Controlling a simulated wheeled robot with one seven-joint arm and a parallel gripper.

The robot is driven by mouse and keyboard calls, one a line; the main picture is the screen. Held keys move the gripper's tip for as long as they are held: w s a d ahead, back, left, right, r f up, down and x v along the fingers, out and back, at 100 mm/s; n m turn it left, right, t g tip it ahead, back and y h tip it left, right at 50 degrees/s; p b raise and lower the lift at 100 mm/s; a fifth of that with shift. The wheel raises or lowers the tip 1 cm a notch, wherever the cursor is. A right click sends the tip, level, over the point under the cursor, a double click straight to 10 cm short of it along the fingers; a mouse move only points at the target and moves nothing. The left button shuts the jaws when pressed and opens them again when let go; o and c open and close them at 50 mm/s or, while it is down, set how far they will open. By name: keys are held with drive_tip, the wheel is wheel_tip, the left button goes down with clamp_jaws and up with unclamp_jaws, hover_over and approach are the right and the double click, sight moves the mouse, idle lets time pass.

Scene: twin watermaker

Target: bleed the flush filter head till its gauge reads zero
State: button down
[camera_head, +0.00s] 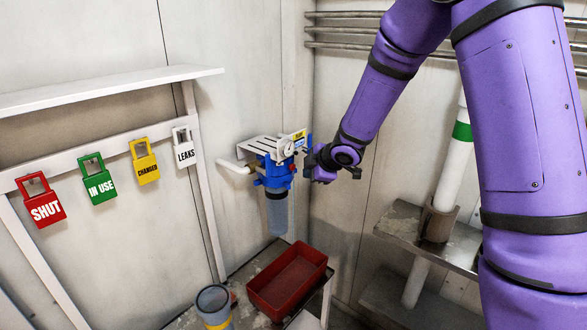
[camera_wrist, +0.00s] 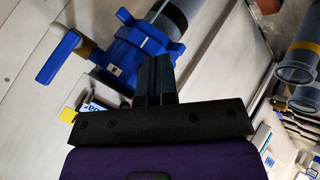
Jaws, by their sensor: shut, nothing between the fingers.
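The flush filter head (camera_head: 275,172) is blue, with a clear bowl (camera_head: 277,212) hanging under it, on a white wall bracket (camera_head: 262,146). A small round gauge (camera_head: 289,149) sits at its top; its reading is too small to tell. My gripper (camera_head: 312,166) is at the right side of the head, close to it. In the wrist view the shut, empty fingers (camera_wrist: 155,78) point at the blue head (camera_wrist: 135,50); I cannot tell whether they touch it. A blue lever handle (camera_wrist: 60,57) shows at the left there. The bleed part cannot be made out.
A red tray (camera_head: 288,281) and a clear cup with a yellow band (camera_head: 214,306) stand on the bench below. Red, green, yellow and white tags (camera_head: 145,162) hang on a rail at left. A grey shelf (camera_head: 425,236) and pipe are at right.

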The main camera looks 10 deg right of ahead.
drive_tip(key=shift+w+a, duration=0.5)
drive_tip(key=shift+w, duration=0.15)
drive_tip(key=shift+w+a, duration=0.1)
drive_tip(key=shift+w, duration=0.05)
idle(1.6)
drive_tip(key=shift+w+a, duration=0.1)
drive_tip(key=shift+w, duration=0.1)
drive_tip(key=shift+w+a, duration=0.3)
drive_tip(key=shift+w, duration=0.05)
idle(0.9)
drive_tip(key=shift+w+a+r, duration=0.15)
drive_tip(key=shift+r, duration=0.1)
idle(2.3)
drive_tip(key=shift+s+d+f, duration=0.15)
drive_tip(key=shift+s+d, duration=0.45)
drive_tip(key=shift+s, duration=0.15)
drive_tip(key=shift+s, duration=0.1)
drive_tip(key=shift+s+d, duration=0.75)
drive_tip(key=shift+s, duration=0.25)
drive_tip(key=shift+s+d, duration=0.75)
drive_tip(key=shift+s, duration=0.25)
